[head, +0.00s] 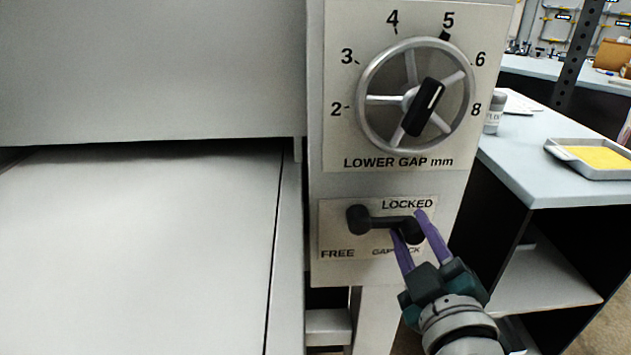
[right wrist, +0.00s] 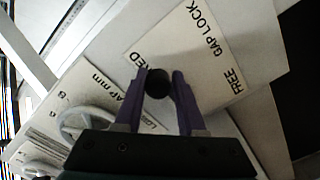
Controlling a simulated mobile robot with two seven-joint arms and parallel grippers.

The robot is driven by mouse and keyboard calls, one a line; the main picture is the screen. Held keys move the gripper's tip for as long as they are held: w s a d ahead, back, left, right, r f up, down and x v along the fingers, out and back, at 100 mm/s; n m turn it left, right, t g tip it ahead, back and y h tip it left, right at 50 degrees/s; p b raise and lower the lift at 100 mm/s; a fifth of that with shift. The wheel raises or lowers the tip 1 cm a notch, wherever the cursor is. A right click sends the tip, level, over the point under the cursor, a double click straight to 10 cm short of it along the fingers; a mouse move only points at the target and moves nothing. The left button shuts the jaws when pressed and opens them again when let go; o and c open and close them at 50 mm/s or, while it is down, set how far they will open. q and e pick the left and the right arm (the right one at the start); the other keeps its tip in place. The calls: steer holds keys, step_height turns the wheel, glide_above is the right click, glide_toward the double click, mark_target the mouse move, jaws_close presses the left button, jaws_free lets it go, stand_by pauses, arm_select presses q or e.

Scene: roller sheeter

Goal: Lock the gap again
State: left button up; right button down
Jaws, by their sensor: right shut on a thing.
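The gap lock lever (head: 383,221) is a black bar with a rounded end on each side, mounted on a pale plate (head: 335,238) below the dial. It lies nearly level, its right end slightly lower and below the word LOCKED. FREE is printed at the plate's lower left. My right gripper (head: 408,226), with purple fingers, is shut on the lever's right end. In the right wrist view the black round end (right wrist: 158,83) sits between the fingertips. The fingers partly cover the GAP LOCK lettering in the head view. My left gripper is not in view.
Above is the lower gap handwheel (head: 366,118), its black knob's white line pointing up and right, with a black mark by 5. The sheeter's flat bed (head: 140,250) is at left. At right, a bench (head: 530,165) carries a tray (head: 590,171) with yellow contents and a small bottle (head: 495,112).

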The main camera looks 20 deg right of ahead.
steer(key=shift+w+a+r, duration=0.1)
steer(key=shift+w+r, duration=0.15)
steer(key=shift+r, duration=0.35)
steer(key=c, duration=0.9)
jaws_free()
steer(key=shift+c, duration=0.2)
steer(key=shift+o, duration=0.8)
steer(key=shift+s, duration=0.1)
steer(key=shift+o, duration=1)
steer(key=shift+f, duration=0.1)
steer(key=shift+s, duration=0.1)
steer(key=shift+s+a, duration=0.2)
steer(key=shift+s, duration=0.1)
steer(key=p+v, duration=0.2)
steer(key=v, duration=0.7)
steer(key=shift+f+p, duration=0.2)
steer(key=shift+p, duration=0.1)
